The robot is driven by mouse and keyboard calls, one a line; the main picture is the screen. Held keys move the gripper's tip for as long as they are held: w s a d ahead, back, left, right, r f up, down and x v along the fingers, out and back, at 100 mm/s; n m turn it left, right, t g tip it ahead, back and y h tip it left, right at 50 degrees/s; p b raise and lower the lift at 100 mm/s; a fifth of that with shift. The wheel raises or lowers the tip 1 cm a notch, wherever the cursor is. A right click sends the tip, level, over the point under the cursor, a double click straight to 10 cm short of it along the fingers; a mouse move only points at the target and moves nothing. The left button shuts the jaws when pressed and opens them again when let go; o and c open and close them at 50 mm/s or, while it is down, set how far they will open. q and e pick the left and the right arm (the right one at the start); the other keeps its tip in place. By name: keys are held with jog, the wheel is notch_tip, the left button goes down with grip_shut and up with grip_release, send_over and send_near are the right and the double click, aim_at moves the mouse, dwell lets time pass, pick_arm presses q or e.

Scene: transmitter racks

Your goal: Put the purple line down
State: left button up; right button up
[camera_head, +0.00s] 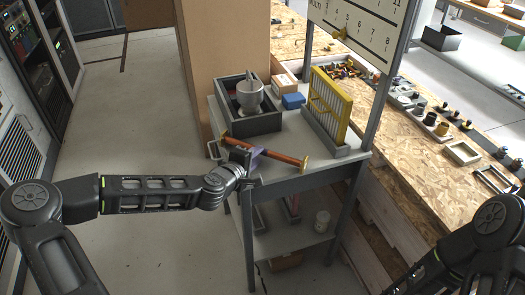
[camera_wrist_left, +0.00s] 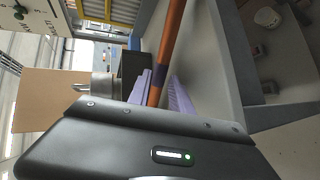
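The purple line is a copper-coloured rod (camera_head: 281,157) with brass ends and a purple band (camera_wrist_left: 160,76) near its middle. It lies slantwise over the front part of the grey table (camera_head: 317,175). My left gripper (camera_head: 247,159) is at its middle, and its two lavender fingers (camera_wrist_left: 161,84) close in on either side of the rod near the band. Whether the rod touches the tabletop is unclear. My right arm (camera_head: 475,245) shows at the lower right, but its gripper is out of view.
Behind the rod are a dark grey bin (camera_head: 262,123) holding a grey pot (camera_head: 249,97), a blue box (camera_head: 293,101) and a yellow rack (camera_head: 331,105). A table post (camera_head: 388,85) rises at right. A wooden workbench (camera_head: 420,175) with small parts stands beyond. Floor at left is clear.

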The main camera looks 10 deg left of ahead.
pick_arm(q)
jog(key=x, duration=0.2)
jog(key=shift+w+d+f, duration=0.1)
jog(key=shift+w+f, duration=0.05)
jog(key=shift+w, duration=0.25)
grip_shut()
dwell(1.5)
